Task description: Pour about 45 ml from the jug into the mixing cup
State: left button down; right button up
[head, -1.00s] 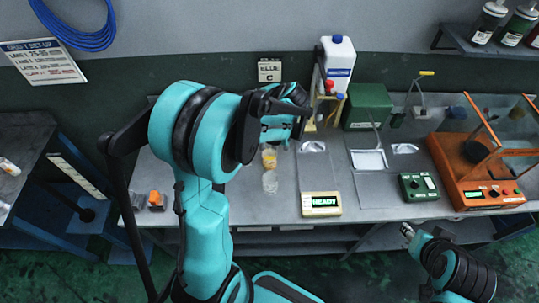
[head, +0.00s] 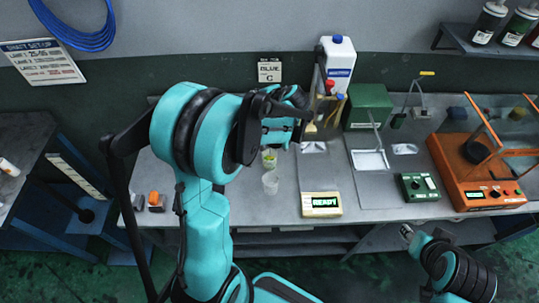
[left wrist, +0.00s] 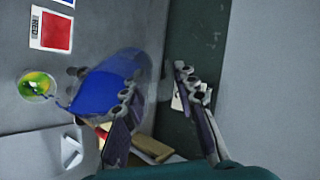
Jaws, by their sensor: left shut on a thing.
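The jug (left wrist: 118,75) is clear with bright blue liquid in it, and my left gripper (left wrist: 160,108) is shut on it in the left wrist view. The jug is tilted. A thin blue streak runs between it and the mixing cup (left wrist: 36,84), which holds yellow-green liquid with some blue. In the head view the mixing cup (head: 269,160) stands on the bench, partly hidden by my left gripper (head: 296,116); I cannot make out the jug there. My right gripper (head: 406,232) is low in front of the bench; its fingers are too small to read.
A small display (head: 321,205) reads READY. A white bottle (head: 338,65), a green box (head: 368,108) and an orange device (head: 478,180) stand farther right. Bare bench (head: 255,210) lies in front.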

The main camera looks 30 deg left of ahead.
pick_arm(q)
jog(key=shift+f+y+b, duration=0.1)
jog(key=shift+y+b, duration=0.2)
jog(key=shift+b, duration=0.05)
dwell(0.5)
jog(key=shift+w+a, duration=0.1)
jog(key=shift+a, duration=0.2)
jog(key=shift+a+t+y+b, duration=0.1)
jog(key=shift+t+y+b, duration=0.2)
jog(key=shift+b, duration=0.1)
jog(key=r+h+p, duration=0.1)
jog(key=p, duration=0.1)
jog(key=a+r+g+h+p, duration=0.1)
jog(key=p, duration=0.1)
jog(key=shift+w+a, duration=0.3)
jog(key=shift+w, duration=0.05)
jog(key=shift+w+a+f+g+h+p, duration=0.1)
jog(key=shift+a+f+g+h+p, duration=0.2)
jog(key=shift+h, duration=0.4)
jog(key=shift+f, duration=0.3)
jog(key=shift+d, duration=0.15)
